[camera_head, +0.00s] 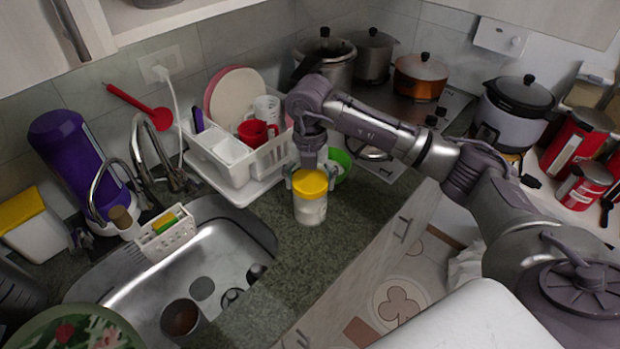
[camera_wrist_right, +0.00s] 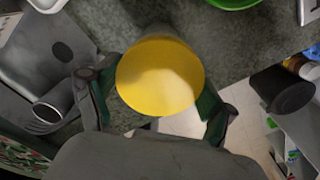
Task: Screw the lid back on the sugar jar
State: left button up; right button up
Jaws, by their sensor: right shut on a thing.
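The sugar jar (camera_head: 310,209), clear with pale contents, stands upright on the dark counter right of the sink. The yellow lid (camera_head: 309,184) sits at the top of the jar; whether its thread is engaged cannot be told. My right gripper (camera_head: 310,182) comes from above with its fingers on opposite sides of the lid, shut on it. In the right wrist view the lid (camera_wrist_right: 160,77) fills the middle between the two fingers and hides most of the jar. My left gripper is not in view.
The sink (camera_head: 232,262) with a dark cup (camera_head: 181,318) lies to the left. A white dish rack (camera_head: 222,160) stands behind, and a green bowl (camera_head: 341,158) sits close behind the jar. The counter in front of the jar (camera_head: 290,262) is clear.

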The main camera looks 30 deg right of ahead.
jog(key=m+p, duration=0.1)
jog(key=m, duration=0.4)
jog(key=shift+r, duration=0.1)
jog(key=shift+f+m+p, duration=0.2)
jog(key=shift+m+p, duration=0.2)
jog(key=shift+m, duration=0.9)
jog(key=m+p, duration=0.1)
jog(key=m, duration=0.2)
jog(key=shift+r+p, duration=0.15)
jog(key=shift+p, duration=0.15)
jog(key=shift+m+p, duration=0.45)
jog(key=shift+m, duration=0.75)
jog(key=shift+m+p, duration=0.35)
jog(key=shift+m, duration=1.05)
